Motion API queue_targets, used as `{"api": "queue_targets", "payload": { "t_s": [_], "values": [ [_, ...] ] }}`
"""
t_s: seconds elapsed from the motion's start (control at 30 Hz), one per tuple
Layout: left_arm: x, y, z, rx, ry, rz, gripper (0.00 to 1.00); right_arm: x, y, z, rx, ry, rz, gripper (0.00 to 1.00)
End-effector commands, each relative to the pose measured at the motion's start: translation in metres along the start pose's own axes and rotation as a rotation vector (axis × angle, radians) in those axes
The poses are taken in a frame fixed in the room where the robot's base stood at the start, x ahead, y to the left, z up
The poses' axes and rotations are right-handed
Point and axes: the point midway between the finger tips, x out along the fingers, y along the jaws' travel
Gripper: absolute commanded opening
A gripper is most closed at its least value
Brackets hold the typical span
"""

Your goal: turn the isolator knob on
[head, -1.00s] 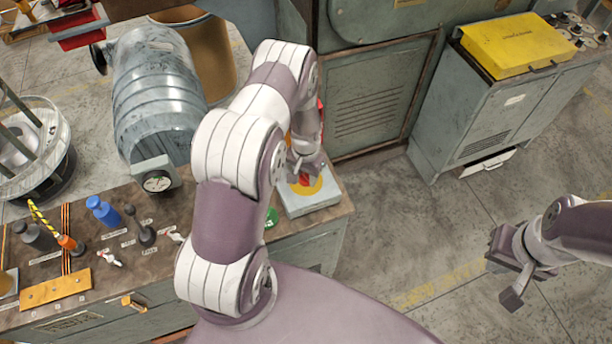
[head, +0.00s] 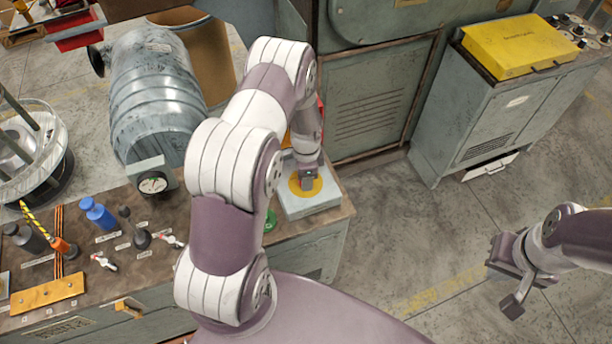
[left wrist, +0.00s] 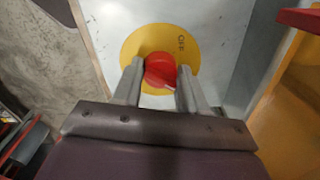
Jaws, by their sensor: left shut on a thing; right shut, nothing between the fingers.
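The isolator knob (left wrist: 160,71) is red and sits on a round yellow plate (left wrist: 131,50) with lettering, seen in the left wrist view. The plate is on a light grey box (head: 322,199) at the right end of the bench. My left gripper (left wrist: 160,76) has one finger on each side of the knob and is shut on it. In the head view my left gripper (head: 307,180) covers the knob, and part of the yellow plate shows around it. My right gripper (head: 506,280) is shut and empty, over the floor at the right, away from the bench.
The bench (head: 200,225) carries several levers, among them a blue one (head: 98,212), and a gauge (head: 152,183). A green button (head: 270,220) is left of the box. A grey cabinet with a yellow case (head: 514,45) stands at the back right. The floor between is clear.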

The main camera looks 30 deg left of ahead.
Motion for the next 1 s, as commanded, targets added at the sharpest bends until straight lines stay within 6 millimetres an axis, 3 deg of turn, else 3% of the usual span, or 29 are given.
{"api": "queue_targets", "payload": {
  "t_s": [0.33,0.9,0.93,1.0],
  "values": [
    [-0.0010,-0.0015,-0.0003,0.137,0.001,-0.004,0.11,0.0035,0.0000,0.0004,0.000,0.000,0.000,0.00],
    [-0.0015,-0.0018,-0.0004,0.165,0.001,-0.005,0.11,0.0039,0.0000,0.0004,0.000,0.000,0.000,0.00],
    [-0.0015,-0.0018,-0.0004,0.165,0.001,-0.005,0.48,0.0038,0.0000,0.0004,0.000,0.000,0.000,0.00],
    [-0.0013,-0.0016,-0.0004,0.165,0.001,-0.004,0.67,0.0039,0.0000,0.0005,0.000,0.000,0.000,0.00]
  ]
}}
